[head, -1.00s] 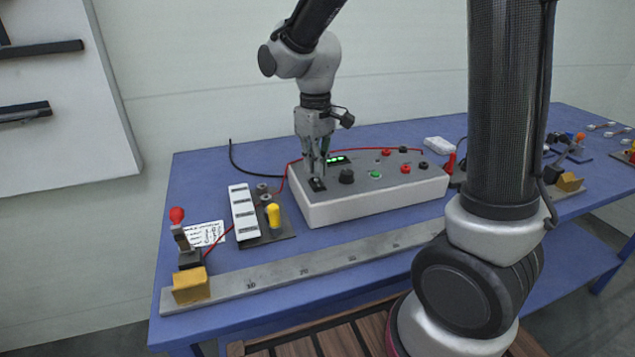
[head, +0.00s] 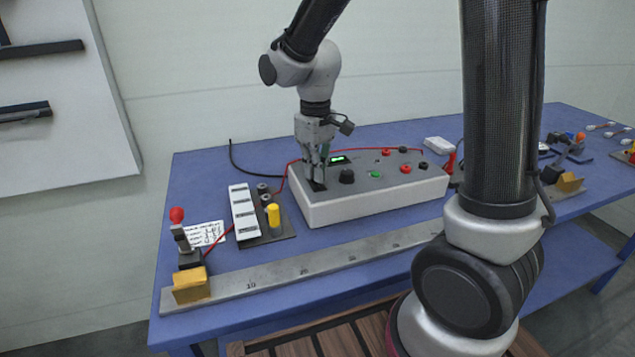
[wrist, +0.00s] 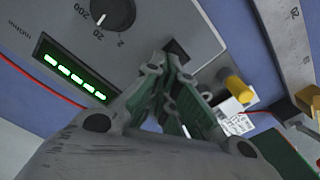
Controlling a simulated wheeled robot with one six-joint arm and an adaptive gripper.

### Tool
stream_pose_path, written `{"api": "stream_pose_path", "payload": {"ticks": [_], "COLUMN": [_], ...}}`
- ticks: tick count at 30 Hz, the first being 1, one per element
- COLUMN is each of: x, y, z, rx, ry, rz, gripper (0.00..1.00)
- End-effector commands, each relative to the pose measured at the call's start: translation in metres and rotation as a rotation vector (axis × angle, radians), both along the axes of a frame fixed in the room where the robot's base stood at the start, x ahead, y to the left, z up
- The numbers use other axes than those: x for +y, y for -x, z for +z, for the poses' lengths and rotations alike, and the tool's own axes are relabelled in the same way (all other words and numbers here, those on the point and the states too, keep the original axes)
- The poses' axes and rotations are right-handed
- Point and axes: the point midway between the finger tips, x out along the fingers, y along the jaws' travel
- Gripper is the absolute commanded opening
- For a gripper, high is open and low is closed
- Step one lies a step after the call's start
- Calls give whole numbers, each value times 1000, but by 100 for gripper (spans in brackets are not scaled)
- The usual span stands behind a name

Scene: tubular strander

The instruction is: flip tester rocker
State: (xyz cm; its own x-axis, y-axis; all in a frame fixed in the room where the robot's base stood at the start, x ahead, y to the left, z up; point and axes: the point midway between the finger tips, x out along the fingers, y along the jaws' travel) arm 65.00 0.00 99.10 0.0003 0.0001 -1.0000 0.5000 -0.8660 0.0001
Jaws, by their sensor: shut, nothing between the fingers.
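The tester (head: 375,194) is a light grey box with a black knob, red and green terminals and a lit green display, standing on the blue bench. The display (wrist: 75,72) shows a row of green dashes in the wrist view. The black rocker (head: 317,185) sits at the left end of the tester's top, and in the wrist view the rocker (wrist: 178,50) is partly covered by the fingertips. My gripper (head: 318,178) is shut and empty, pointing down with its tips at the rocker. I cannot tell which way the rocker is tilted.
A ruled metal bar (head: 290,272) with yellow end blocks runs along the bench front. A white resistor-like strip (head: 244,212) and a yellow-capped post (head: 273,215) stand left of the tester. A red wire crosses behind my gripper. Bare bench lies behind the strip.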

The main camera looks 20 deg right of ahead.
Motion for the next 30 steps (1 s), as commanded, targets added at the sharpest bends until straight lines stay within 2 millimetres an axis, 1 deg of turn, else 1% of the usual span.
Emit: {"api": "stream_pose_path", "payload": {"ticks": [7,11,30], "x": [0,0,0], "y": [0,0,-1], "z": [-4,-2,54], "rx": [1,0,-2], "ry": [0,0,-1], "rz": [0,0,0], "gripper": [0,0,0]}}
